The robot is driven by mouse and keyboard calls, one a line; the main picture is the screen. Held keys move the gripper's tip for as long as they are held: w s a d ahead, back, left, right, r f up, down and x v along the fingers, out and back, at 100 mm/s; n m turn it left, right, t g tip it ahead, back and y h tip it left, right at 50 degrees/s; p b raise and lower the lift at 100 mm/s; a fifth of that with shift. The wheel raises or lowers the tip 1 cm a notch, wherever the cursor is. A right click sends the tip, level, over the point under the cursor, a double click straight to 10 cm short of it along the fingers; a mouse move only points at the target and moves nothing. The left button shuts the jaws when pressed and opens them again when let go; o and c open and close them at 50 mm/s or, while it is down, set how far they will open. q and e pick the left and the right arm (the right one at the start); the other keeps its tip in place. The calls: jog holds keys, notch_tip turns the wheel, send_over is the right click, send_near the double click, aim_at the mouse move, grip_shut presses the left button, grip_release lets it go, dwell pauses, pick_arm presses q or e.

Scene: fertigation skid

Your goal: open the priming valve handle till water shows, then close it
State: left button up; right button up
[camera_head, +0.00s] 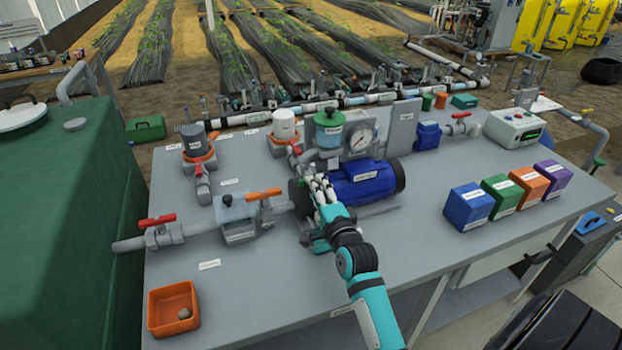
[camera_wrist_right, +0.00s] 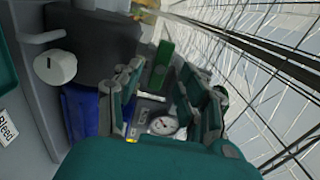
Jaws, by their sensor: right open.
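Several valve handles show in the head view, and their labels are too small to read, so I cannot tell which is the priming valve. An orange handle (camera_head: 263,194) sits on the pipe by the grey strainer box (camera_head: 238,218). A red handle (camera_head: 156,220) is further left on that pipe. My right gripper (camera_head: 320,184) is open in front of the dark pump end of the blue motor (camera_head: 362,184) and hides part of it. In the wrist view the right gripper (camera_wrist_right: 166,100) has its fingers apart, with the gauge (camera_wrist_right: 163,124) seen between them. The left gripper is out of view.
An orange tray (camera_head: 160,297) with a stone-like lump is at the front left. Blue, green, orange and purple boxes (camera_head: 468,207) stand at the right. A green-topped clear bowl (camera_head: 328,136) stands behind the gripper. A "Bleed" label (camera_wrist_right: 8,130) shows in the wrist view.

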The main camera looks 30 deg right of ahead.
jog(key=shift+x, duration=2.15)
jog(key=shift+c, duration=0.2)
grip_shut()
